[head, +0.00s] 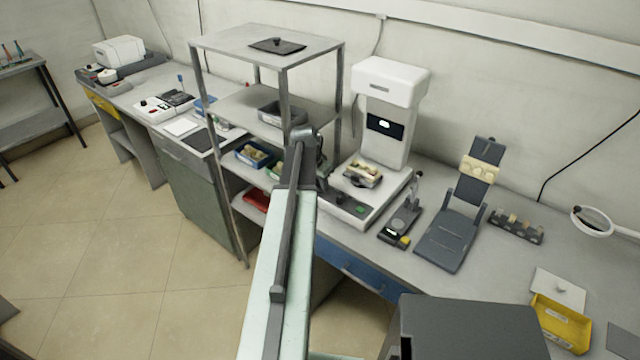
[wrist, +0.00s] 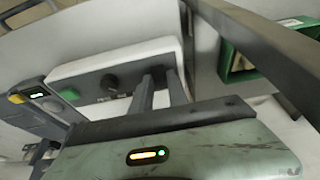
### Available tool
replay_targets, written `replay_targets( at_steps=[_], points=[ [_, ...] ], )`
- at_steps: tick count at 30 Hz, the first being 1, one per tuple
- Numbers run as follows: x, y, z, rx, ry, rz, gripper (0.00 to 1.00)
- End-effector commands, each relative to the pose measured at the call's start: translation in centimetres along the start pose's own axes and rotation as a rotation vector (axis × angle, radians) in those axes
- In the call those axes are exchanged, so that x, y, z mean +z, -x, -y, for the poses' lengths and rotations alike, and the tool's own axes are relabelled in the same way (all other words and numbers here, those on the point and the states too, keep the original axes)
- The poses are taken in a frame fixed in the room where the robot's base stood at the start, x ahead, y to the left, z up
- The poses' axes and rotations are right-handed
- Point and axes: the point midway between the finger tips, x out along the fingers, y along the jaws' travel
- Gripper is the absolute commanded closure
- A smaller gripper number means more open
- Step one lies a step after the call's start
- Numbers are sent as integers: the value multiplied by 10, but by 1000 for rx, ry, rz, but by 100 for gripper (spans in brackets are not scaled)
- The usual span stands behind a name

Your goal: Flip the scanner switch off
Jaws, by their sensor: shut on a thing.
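The scanner (head: 392,85) is a tall white machine with a lit dark screen (head: 384,126) and a low white base (head: 384,205) on the bench. Its front panel shows a green button (head: 361,210) and a dark knob. In the wrist view the panel carries the green button (wrist: 70,93), the black knob (wrist: 110,82) and, at its right end, my gripper's fingertips (wrist: 159,74). My gripper is shut on a small part there, which looks like the scanner switch. The fingers hide that part, so its position cannot be told.
A grey rack (head: 283,110) stands close left of my gripper; its post (wrist: 265,45) crosses the wrist view beside a green bin (wrist: 235,62). A beige item (head: 362,174) lies on the scanner's platform. A small dark device (head: 402,220) and a dark stand (head: 450,238) are right of it.

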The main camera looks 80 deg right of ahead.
Motion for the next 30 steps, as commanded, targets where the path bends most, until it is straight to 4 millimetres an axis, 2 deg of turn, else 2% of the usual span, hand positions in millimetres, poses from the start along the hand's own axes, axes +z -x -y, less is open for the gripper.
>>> replay_targets(
  at_steps=[4, 11, 12, 14, 24, 30],
  points=[
    [-3, 0, 0, 2, 0, 65, 100],
    [-1, 0, 0, 2, 1, 67, 100],
    [-1, 0, 0, 2, 1, 67, 75],
    [-1, 0, 0, 2, 1, 67, 58],
    [-1, 2, 0, 1, 2, 66, 58],
    [-4, 23, 0, 1, 2, 66, 58]
  ],
)
